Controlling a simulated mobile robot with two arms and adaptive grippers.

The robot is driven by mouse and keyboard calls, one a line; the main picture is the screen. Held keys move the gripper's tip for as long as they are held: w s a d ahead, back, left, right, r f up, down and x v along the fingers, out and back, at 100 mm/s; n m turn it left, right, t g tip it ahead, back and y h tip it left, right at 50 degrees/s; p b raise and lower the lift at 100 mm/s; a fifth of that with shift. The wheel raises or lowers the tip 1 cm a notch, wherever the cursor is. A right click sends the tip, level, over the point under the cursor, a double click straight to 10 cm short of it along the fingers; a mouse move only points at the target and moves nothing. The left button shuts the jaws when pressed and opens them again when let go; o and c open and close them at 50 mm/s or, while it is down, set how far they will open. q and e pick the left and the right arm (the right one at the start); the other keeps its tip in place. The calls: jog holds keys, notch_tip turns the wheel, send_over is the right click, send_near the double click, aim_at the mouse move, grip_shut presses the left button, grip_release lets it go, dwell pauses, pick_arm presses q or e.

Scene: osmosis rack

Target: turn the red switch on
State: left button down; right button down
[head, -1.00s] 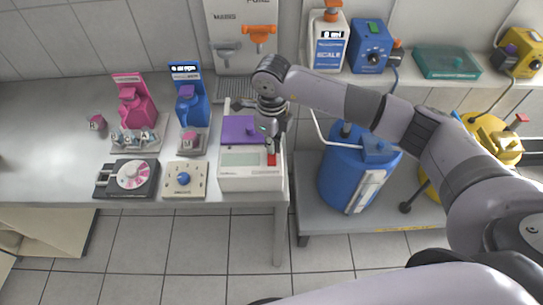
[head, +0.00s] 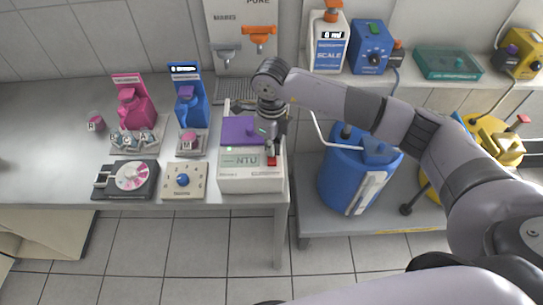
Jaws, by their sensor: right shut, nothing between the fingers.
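The red switch (head: 271,161) is a small red piece at the front right of the white instrument with a purple lid (head: 239,131). The instrument's display (head: 240,161) is lit and reads NTU. My right gripper (head: 271,148) points down just above and behind the red switch; it is shut and empty. I cannot tell whether its tips touch the switch. My left gripper is out of view.
A beige box with a blue knob (head: 183,180) and a black device with a pink-and-white disc (head: 132,176) stand left of the instrument. Pink (head: 136,104) and blue (head: 188,95) devices stand behind. A blue canister (head: 346,178) is on the lower shelf at right.

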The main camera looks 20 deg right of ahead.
jog(key=shift+r+p, duration=1.45)
jog(key=shift+r, duration=1.9)
